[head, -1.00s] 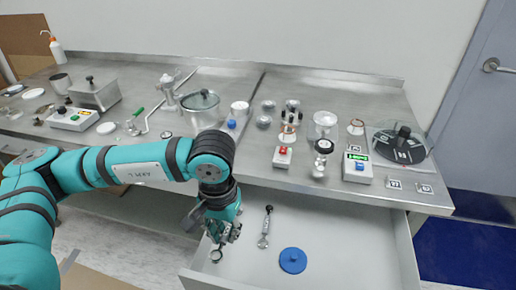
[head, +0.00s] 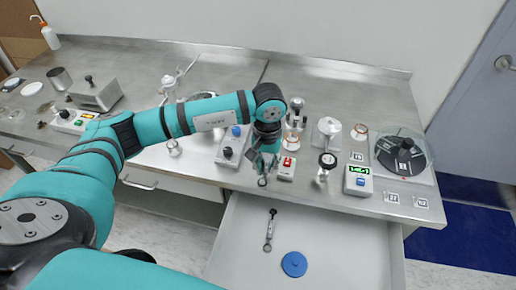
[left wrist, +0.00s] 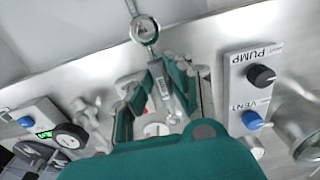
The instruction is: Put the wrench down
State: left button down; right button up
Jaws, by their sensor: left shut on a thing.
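The wrench (head: 263,182) is in my left gripper (head: 265,163), which is shut on it. Its ring end hangs below the fingers, over the bench's front edge just left of a small box with a red button. In the left wrist view the wrench (left wrist: 146,30) runs out from between the fingers of the left gripper (left wrist: 170,85), its ring end toward the top. The fingers hide part of its shaft. I cannot tell whether it touches the bench. My right gripper is not in view.
The open drawer (head: 340,250) below holds a black-ended tool (head: 270,230) and a blue disc (head: 294,264). The PUMP/VENT box (head: 230,150) stands left of the gripper, the red-button box (head: 287,168) right. A gauge (head: 327,162) and green-display box (head: 358,180) stand farther right.

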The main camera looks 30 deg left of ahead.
pick_arm(q)
jog(key=w+a+p, duration=0.1)
jog(key=w+a, duration=0.2)
jog(key=shift+w+a+f, duration=0.15)
jog(key=shift+w, duration=0.05)
jog(key=shift+w+a+f+p, duration=0.3)
jog(key=shift+w+a, duration=0.55)
jog(key=shift+a, duration=0.1)
jog(key=shift+f, duration=0.25)
notch_tip(320, 180, down, 3)
jog(key=shift+r+p, duration=0.1)
jog(key=shift+p, duration=0.8)
jog(key=shift+f+b, duration=0.3)
jog(key=shift+b, duration=0.05)
jog(key=c, duration=1.6)
grip_release()
jog(key=o, duration=0.4)
jog(key=shift+c, duration=0.2)
jog(key=shift+r, duration=0.1)
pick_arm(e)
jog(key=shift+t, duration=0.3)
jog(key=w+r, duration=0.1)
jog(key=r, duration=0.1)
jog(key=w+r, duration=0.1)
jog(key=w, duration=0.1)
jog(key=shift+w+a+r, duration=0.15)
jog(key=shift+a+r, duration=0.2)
